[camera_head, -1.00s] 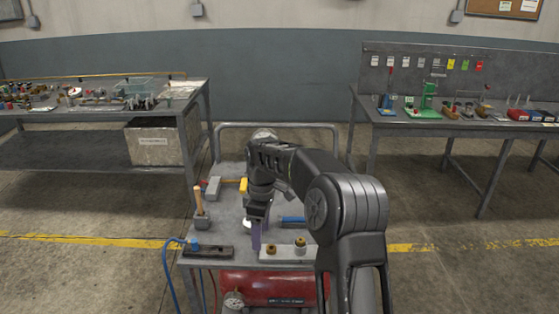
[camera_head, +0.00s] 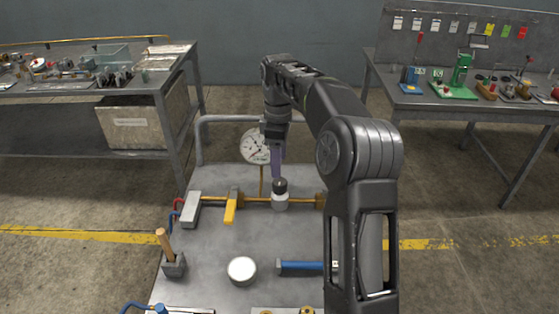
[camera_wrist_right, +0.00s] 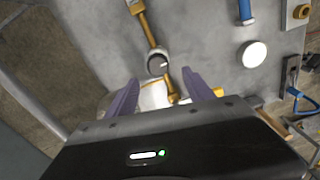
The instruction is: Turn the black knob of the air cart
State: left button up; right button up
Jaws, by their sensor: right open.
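The black knob (camera_head: 280,186) stands on a white round body on the brass pipe (camera_head: 258,200) of the grey air cart (camera_head: 215,255). In the right wrist view the knob (camera_wrist_right: 157,64) shows from above as a dark disc with a light mark. My right gripper (camera_head: 277,170) is above the knob, its purple fingers pointing down. In the right wrist view its fingers (camera_wrist_right: 164,85) are spread and empty, with the knob just beyond their tips; they do not hold it. My left gripper is not in view.
A dial gauge (camera_head: 255,146) stands behind the pipe. A yellow lever (camera_head: 231,207), a white round cap (camera_head: 241,270), a blue-handled tool (camera_head: 300,266) and a wooden-handled tool (camera_head: 165,243) are around it.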

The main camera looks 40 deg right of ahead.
aim_at(279, 181)
jog(key=shift+w+d, duration=0.2)
jog(key=shift+w, duration=0.1)
jog(key=shift+s+a+r, duration=0.1)
jog(key=shift+s+r, duration=0.05)
jog(key=shift+s, duration=0.05)
jog(key=shift+f, duration=4)
grip_shut()
